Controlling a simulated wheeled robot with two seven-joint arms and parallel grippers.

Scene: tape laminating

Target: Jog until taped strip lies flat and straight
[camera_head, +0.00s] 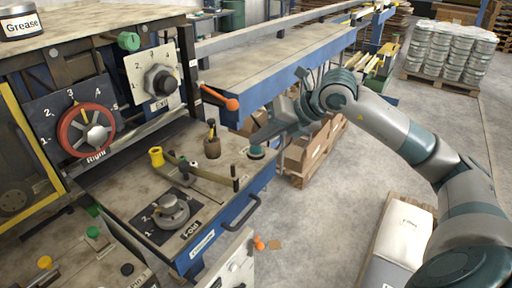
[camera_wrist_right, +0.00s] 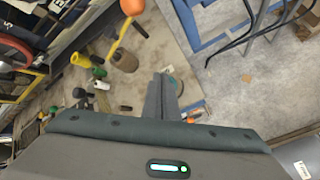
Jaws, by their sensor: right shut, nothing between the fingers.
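My right gripper (camera_head: 256,139) comes in from the right, shut and empty, its fingertips pointing down and left. The tips are just above a teal-green push button (camera_head: 257,152) at the right edge of the machine's worktop (camera_head: 130,185). In the right wrist view the closed fingers (camera_wrist_right: 162,80) cover part of the button, and a teal edge (camera_wrist_right: 171,71) shows beside the tips. I cannot tell whether they touch. I cannot make out a taped strip in either view. My left gripper is not in view.
The red Right handwheel (camera_head: 85,131) and Exit dial (camera_head: 160,81) are behind. An orange-tipped lever (camera_head: 231,104) juts out near my gripper.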

